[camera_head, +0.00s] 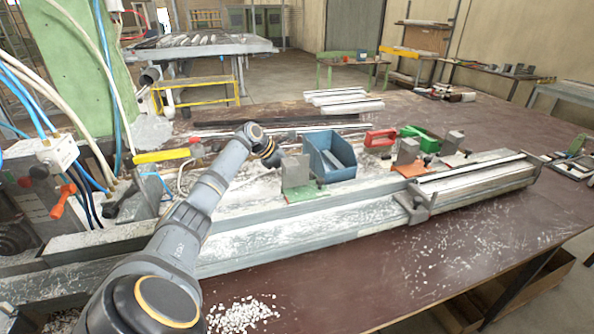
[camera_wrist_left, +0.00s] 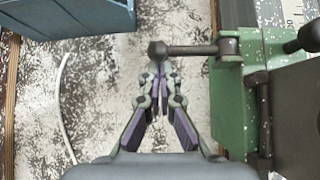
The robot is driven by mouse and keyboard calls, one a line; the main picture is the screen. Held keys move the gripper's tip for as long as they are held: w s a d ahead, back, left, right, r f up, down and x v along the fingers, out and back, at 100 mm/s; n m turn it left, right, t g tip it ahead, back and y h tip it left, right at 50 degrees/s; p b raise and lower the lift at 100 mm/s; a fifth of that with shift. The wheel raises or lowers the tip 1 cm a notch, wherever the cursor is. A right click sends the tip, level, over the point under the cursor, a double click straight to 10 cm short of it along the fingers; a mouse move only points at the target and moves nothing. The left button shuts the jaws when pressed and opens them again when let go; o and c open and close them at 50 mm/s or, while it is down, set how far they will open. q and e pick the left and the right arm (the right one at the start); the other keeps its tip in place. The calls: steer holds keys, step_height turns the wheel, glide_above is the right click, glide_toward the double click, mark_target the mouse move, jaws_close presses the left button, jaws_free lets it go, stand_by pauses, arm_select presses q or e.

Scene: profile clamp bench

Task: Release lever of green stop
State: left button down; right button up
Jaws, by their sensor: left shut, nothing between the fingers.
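The green stop (camera_head: 297,172) has an upright grey block on a green base, beside the rail in the head view. In the left wrist view its green base (camera_wrist_left: 232,105) stands at the right. Its dark lever (camera_wrist_left: 195,50) points left across the picture and ends in a round knob. My left gripper (camera_wrist_left: 160,72) is shut and empty, its fingertips just below the knob in the picture. I cannot tell whether they touch it. In the head view my left arm reaches in beside the stop; its fingers are not clear there. My right gripper is not in view.
A blue bin (camera_head: 338,165) stands right behind the stop and also shows in the wrist view (camera_wrist_left: 75,18). White chips litter the bench. A thin pale cable (camera_wrist_left: 62,110) lies left of the gripper.

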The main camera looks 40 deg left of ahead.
arm_select(q)
steer(key=shift+w, duration=0.1)
stand_by(0.3)
steer(key=r+p, duration=0.1)
steer(key=p, duration=0.5)
steer(key=d+r+y+p, duration=0.1)
steer(key=r+p, duration=0.1)
steer(key=p, duration=0.5)
steer(key=r+m+t+y+p, duration=0.1)
steer(key=p, duration=0.6)
steer(key=shift+s+d+r, duration=0.2)
steer(key=shift+s+r, duration=0.2)
steer(key=d+v, duration=0.1)
steer(key=v, duration=0.6)
steer(key=shift+s+a, duration=0.25)
steer(key=shift+a, duration=0.15)
